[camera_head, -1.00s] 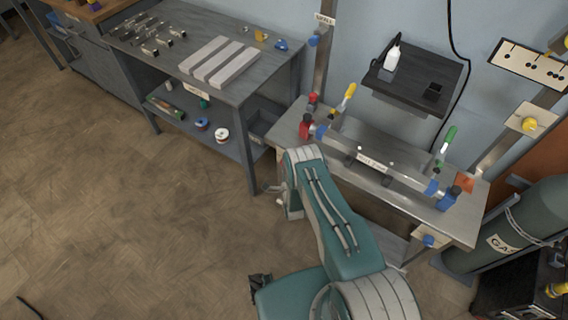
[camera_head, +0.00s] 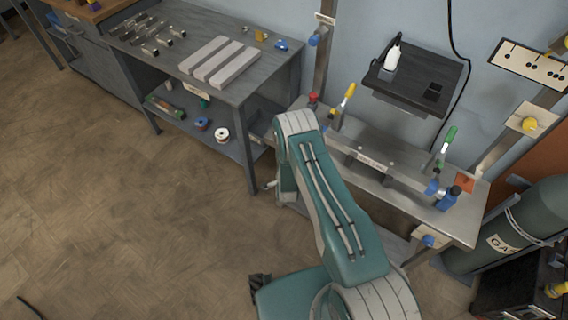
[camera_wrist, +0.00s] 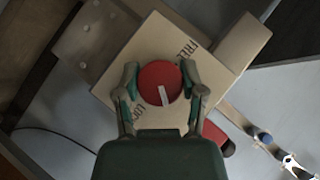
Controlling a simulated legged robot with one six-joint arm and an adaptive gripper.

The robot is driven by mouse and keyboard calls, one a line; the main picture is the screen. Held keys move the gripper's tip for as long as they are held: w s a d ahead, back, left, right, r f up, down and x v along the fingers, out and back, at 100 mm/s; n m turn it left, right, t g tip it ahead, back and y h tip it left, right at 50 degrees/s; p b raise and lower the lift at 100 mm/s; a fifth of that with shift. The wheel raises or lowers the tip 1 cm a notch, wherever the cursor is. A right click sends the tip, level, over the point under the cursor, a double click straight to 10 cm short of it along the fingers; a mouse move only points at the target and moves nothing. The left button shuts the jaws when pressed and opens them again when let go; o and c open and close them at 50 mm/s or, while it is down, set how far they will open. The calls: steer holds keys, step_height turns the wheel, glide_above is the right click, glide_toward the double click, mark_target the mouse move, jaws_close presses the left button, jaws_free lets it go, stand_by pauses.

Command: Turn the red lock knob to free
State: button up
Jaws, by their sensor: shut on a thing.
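In the wrist view the round red lock knob (camera_wrist: 153,76) sits on a square tan plate (camera_wrist: 117,88). FREE is printed near the plate's upper right side, and a partly covered word that looks like LOCK is at its lower left. The knob's white mark points down and slightly right in the picture, at neither word. My gripper (camera_wrist: 161,88) has one finger on each side of the knob and is shut on it. In the head view my arm hides the gripper, and I cannot make out the knob or its plate.
A steel bench (camera_head: 459,217) carries a clamp fixture with a yellow handle (camera_head: 348,93) and a green handle (camera_head: 449,136). A grey workbench (camera_head: 236,96) with metal bars stands left. A gas cylinder (camera_head: 535,225) stands right. The floor at left is clear.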

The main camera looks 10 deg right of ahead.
steer(key=n+g+h, duration=0.2)
steer(key=g, duration=0.1)
steer(key=shift+f+n+g+h, duration=0.1)
steer(key=shift+n+g+h, duration=0.2)
steer(key=n+g+h, duration=0.2)
steer(key=g+h, duration=0.1)
steer(key=n+g+h, duration=0.3)
steer(key=shift+h, duration=0.4)
steer(key=shift+n+g+h, duration=0.6)
steer(key=shift+n+h, duration=0.3)
steer(key=shift+h, duration=0.2)
steer(key=shift+n+h, duration=0.3)
steer(key=shift+h, duration=0.2)
steer(key=o, duration=1.1)
steer(key=shift+g, duration=0.3)
steer(key=shift+o, duration=0.2)
